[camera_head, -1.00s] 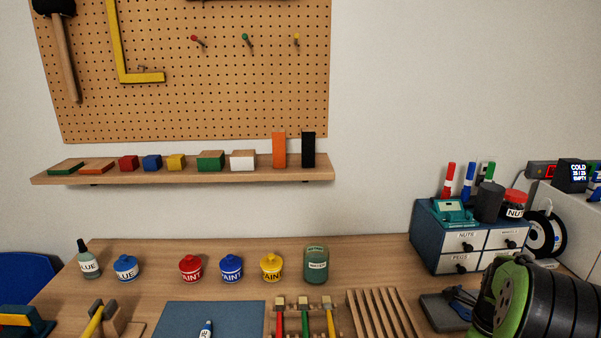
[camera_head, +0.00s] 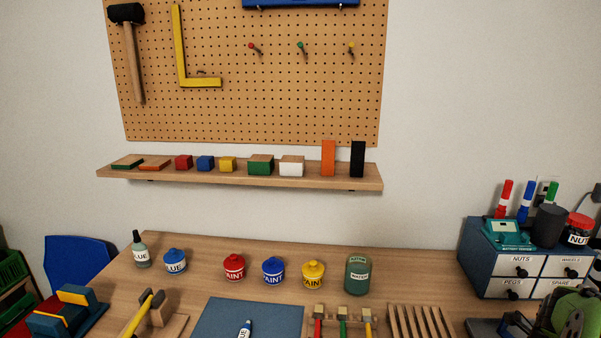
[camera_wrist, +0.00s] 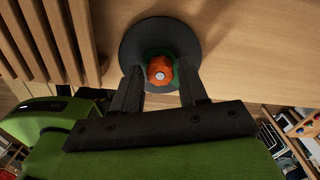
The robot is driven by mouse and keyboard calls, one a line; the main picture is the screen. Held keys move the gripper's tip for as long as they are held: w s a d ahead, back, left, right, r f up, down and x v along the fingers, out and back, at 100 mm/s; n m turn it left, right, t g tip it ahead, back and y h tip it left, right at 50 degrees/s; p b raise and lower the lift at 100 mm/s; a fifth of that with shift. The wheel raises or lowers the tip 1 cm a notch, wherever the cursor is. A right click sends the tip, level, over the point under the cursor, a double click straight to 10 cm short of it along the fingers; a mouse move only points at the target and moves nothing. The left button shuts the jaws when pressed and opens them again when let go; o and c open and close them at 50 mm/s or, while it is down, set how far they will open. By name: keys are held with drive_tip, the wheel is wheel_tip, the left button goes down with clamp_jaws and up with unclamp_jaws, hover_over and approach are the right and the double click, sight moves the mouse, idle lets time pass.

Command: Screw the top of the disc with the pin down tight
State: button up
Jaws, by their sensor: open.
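In the wrist view a dark round disc (camera_wrist: 137,38) shows against the wooden tabletop. An orange knob-like top (camera_wrist: 157,64) with a pale pin end at its middle stands at the disc's centre, with a bit of green beside it. My gripper (camera_wrist: 160,82) is open, its two dark fingers pointing at the disc, one on each side of the orange top. I cannot tell whether the fingers touch it. How tightly the top sits cannot be seen. The disc is not visible in the head view, where only part of my green arm shows at the lower right.
A slatted wooden rack (camera_head: 420,322) stands at the bench front; its slats also show in the wrist view (camera_wrist: 50,35), left of the disc. A blue drawer unit (camera_head: 490,270) is at the right. Paint pots (camera_head: 273,272) and a water jar (camera_head: 357,276) line the back. A blue mat (camera_head: 215,318) lies in front.

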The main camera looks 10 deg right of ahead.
drive_tip(key=n+p, duration=0.1)
drive_tip(key=n, duration=0.5)
drive_tip(key=shift+r+n, duration=0.1)
drive_tip(key=shift+n, duration=0.3)
drive_tip(key=n, duration=0.7)
drive_tip(key=shift+n, duration=0.4)
drive_tip(key=shift+c, duration=0.4)
